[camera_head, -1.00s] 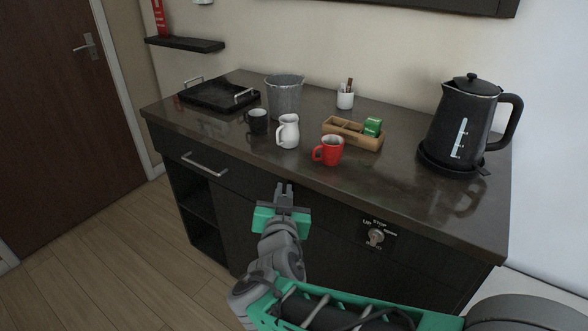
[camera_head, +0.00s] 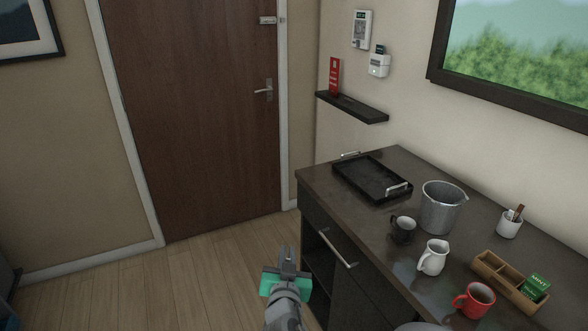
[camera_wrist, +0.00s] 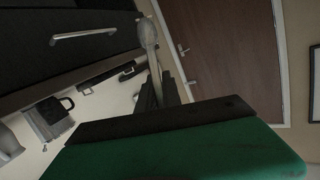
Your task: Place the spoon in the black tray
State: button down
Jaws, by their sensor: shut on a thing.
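The black tray (camera_head: 370,179) with two metal handles lies at the far end of the dark counter, next to the ice bucket. It looks empty. My gripper (camera_head: 287,254) is in front of the counter, lower than its top, at the bottom middle of the head view. In the wrist view my gripper (camera_wrist: 161,88) is shut on the spoon (camera_wrist: 148,35), with the bowl sticking out beyond the fingers. The spoon cannot be made out in the head view. The tray is apart from my gripper, farther away and to its right.
A metal bucket (camera_head: 441,208), black mug (camera_head: 402,230), white jug (camera_head: 432,258), red mug (camera_head: 474,299) and wooden box (camera_head: 511,283) crowd the counter (camera_head: 375,221). A cup (camera_head: 509,224) stands behind. A drawer handle (camera_head: 338,250) juts out. The floor (camera_head: 190,270) at left is clear.

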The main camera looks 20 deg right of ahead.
aim_at(360, 175)
jog(key=u, duration=0.45)
jog(key=i, duration=1.9)
jog(key=z, duration=0.45)
